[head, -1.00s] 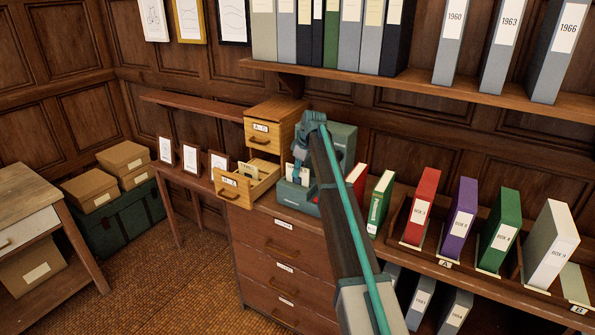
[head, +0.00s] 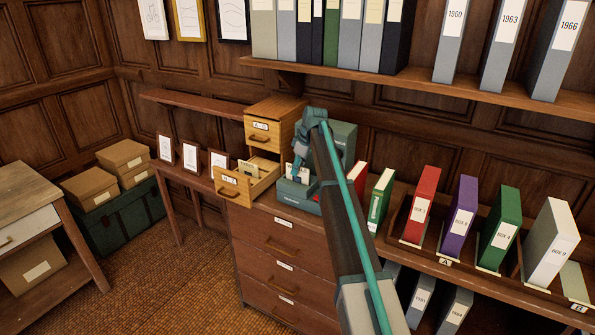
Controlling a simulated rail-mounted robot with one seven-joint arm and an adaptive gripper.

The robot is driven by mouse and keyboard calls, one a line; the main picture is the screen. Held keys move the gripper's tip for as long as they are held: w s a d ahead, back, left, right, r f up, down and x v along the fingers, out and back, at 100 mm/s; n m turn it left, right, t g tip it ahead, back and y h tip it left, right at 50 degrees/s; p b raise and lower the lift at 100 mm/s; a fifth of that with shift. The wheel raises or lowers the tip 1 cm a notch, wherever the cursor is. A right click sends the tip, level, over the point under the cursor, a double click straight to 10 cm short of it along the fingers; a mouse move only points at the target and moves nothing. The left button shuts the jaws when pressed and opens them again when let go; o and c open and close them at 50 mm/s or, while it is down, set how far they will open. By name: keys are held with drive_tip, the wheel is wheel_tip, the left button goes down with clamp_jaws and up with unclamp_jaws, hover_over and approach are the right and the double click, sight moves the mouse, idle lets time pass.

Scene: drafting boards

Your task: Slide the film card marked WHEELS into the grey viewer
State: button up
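The grey viewer (head: 298,194) stands on the cabinet top, to the right of the small wooden card drawers. Its taller back part (head: 345,137) shows behind my arm. My gripper (head: 298,163) points down over the viewer's front part. A pale card (head: 291,176) shows just below the fingertips, at the viewer. I cannot read its marking, nor tell whether the fingers hold it or whether it sits in the viewer. The fingers are small and partly hidden by my wrist. More cards (head: 250,170) stand in the open lower drawer (head: 238,188).
The upper card drawer (head: 262,131) is shut. A red binder (head: 358,178) and a green binder (head: 380,198) stand close to the viewer's right. Coloured box files (head: 420,207) stand further right. A shelf (head: 420,80) with binders hangs above.

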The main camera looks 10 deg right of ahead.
drive_tip(key=v, duration=1)
drive_tip(key=shift+s+d+r, duration=0.1)
drive_tip(key=shift+s+r, duration=0.05)
drive_tip(key=shift+r, duration=0.2)
